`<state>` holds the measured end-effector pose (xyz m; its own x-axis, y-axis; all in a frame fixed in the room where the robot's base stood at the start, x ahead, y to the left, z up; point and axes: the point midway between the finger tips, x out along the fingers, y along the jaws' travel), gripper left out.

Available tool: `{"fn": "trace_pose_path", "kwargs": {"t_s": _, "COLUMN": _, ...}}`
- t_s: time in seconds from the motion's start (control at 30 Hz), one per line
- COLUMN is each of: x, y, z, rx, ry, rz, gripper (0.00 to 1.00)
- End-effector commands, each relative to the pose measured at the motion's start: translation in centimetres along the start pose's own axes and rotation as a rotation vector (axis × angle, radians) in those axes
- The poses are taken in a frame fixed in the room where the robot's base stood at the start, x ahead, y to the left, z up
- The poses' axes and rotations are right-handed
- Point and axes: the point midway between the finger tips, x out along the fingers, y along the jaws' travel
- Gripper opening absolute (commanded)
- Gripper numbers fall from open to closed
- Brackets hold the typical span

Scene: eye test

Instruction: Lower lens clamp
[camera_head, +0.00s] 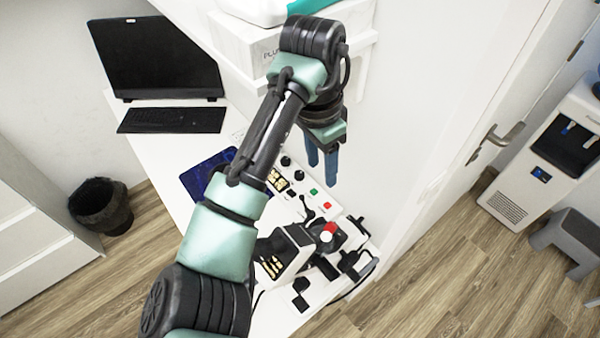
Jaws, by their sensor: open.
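My gripper (322,170) points down with its two blue fingers apart and nothing between them. It is above the far end of a white control panel (327,208) with black knobs and green and red buttons. Nearer the camera than the gripper stands a black and white eye-test device (290,250). A red and white round part (328,231) shows on the device. I cannot tell which part of the device is the lens clamp, or whether it is raised or lowered. My arm hides some of the desk and panel.
The white desk (160,150) carries a monitor (155,57), a keyboard (172,120) and a dark blue pad (208,176). A white wall shelf with a box (250,45) is close behind my wrist. A door (495,110) and a water dispenser (545,150) are at right.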

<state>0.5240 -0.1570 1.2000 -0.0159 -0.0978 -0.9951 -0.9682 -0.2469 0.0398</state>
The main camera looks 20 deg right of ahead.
Motion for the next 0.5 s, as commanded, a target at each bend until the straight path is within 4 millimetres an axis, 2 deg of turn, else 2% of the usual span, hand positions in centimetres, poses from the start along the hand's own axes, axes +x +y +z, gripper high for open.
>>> {"fn": "trace_pose_path", "kwargs": {"t_s": 0.03, "x": -1.3, "y": 0.2, "z": 0.6, "rx": 0.001, "ry": -0.031, "rz": 0.023, "gripper": 0.52}}
{"fn": "trace_pose_path", "kwargs": {"t_s": 0.23, "x": -1.7, "y": 0.7, "z": 1.9, "rx": 0.010, "ry": -0.089, "rz": 0.070, "gripper": 0.52}}
{"fn": "trace_pose_path", "kwargs": {"t_s": 0.37, "x": -0.8, "y": 0.8, "z": 2.1, "rx": 0.011, "ry": -0.094, "rz": 0.078, "gripper": 0.52}}
{"fn": "trace_pose_path", "kwargs": {"t_s": 0.5, "x": 1.4, "y": 1.1, "z": 2.3, "rx": 0.010, "ry": -0.093, "rz": 0.080, "gripper": 0.52}}
